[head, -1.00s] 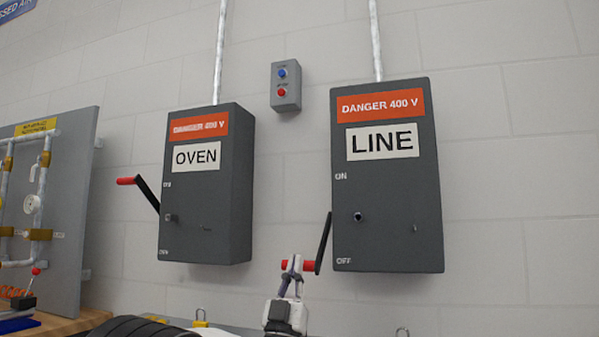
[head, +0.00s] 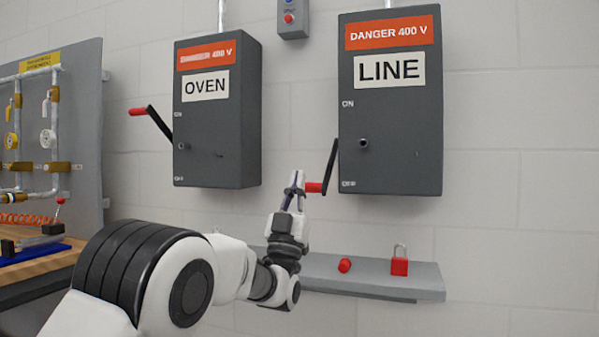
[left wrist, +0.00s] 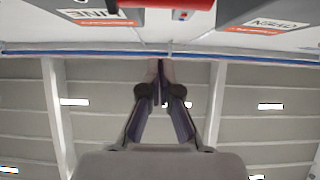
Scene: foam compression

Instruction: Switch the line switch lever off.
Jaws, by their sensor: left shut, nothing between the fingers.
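The LINE switch box (head: 400,135) is dark grey on the wall at right, with ON above and OFF below on its left edge. Its black lever (head: 330,166) is at the box's left side and points down, its red grip (head: 315,187) near the height of the OFF mark. My left gripper (head: 297,178) is shut and empty, pointing up at the left end of the red grip. I cannot tell if they touch. In the left wrist view the shut fingers (left wrist: 160,75) lie below a red bar, the grip (left wrist: 165,4). My right gripper is not in view.
The OVEN box (head: 215,130) hangs to the left, its lever (head: 158,122) tilted up and left. A grey shelf (head: 420,278) below holds a red padlock (head: 399,262) and a red cylinder (head: 345,265). A pipe panel (head: 85,120) stands at far left.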

